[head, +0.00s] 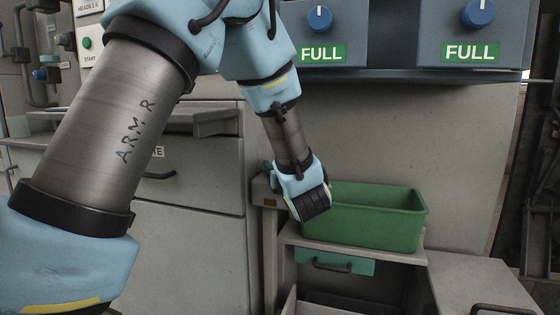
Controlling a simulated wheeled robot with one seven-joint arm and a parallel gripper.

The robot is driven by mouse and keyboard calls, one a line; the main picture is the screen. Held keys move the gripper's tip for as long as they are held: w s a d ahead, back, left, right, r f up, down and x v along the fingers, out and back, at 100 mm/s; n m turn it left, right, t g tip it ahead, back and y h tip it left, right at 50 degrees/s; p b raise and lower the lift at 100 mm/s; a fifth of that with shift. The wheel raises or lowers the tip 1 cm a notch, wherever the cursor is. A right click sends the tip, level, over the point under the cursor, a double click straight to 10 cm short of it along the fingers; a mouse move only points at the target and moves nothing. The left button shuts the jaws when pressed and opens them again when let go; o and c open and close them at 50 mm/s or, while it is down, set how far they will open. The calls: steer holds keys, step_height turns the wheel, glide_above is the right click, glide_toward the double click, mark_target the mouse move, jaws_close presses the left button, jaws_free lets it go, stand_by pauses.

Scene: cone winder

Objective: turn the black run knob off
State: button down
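I cannot make out a black run knob for certain in the head view; my arm covers part of the panel at the upper left. Two blue knobs, one (320,18) at the top middle and one (478,12) at the top right, sit above green FULL labels. My gripper (314,203) points down at the left end of the green bin, well below these knobs. Its dark ribbed end shows, but its finger gap does not. I see nothing held in it.
The green bin (375,222) stands on a grey shelf (400,254). A green START button (87,43) and small fittings are at the upper left. Grey drawers (195,185) stand behind my arm. The grey wall right of my forearm is clear.

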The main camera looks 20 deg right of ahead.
steer(key=shift+a+r+n+y+p, duration=0.15)
steer(key=shift+n+y+p, duration=0.4)
steer(key=shift+y, duration=0.4)
steer(key=shift+a+f+n+y+p, duration=0.1)
steer(key=shift+n+y+p, duration=0.2)
steer(key=shift+n+y, duration=0.5)
steer(key=shift+a+y, duration=0.1)
steer(key=shift+y, duration=0.15)
steer(key=shift+c, duration=1.5)
jaws_free()
steer(key=shift+m+b, duration=0.25)
steer(key=shift+b, duration=0.05)
